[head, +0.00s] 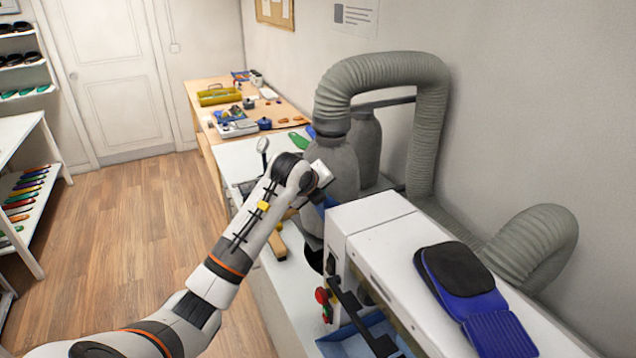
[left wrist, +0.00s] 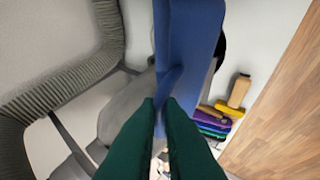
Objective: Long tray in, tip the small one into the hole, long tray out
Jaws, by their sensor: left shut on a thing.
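My left gripper (left wrist: 161,106), with dark green fingers, is shut on a blue tray (left wrist: 192,45) in the left wrist view. The tray looks flat-sided and fills the upper middle of that view. In the head view my left arm reaches over the bench to the machine's far end, and only a bit of blue (head: 328,203) shows by the gripper; the fingertips are hidden. A dark round opening (left wrist: 221,48) shows partly behind the held tray. Another blue tray (head: 358,340) lies low at the machine's front, partly cut off. My right gripper is not in view.
The white machine (head: 385,240) has red and green buttons (head: 322,298) and a blue and black insole-like pad (head: 465,285) on top. Grey hoses (head: 430,120) and grey canisters (head: 340,165) stand behind. Coloured pieces and a wooden-handled tool (left wrist: 238,92) lie on the bench.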

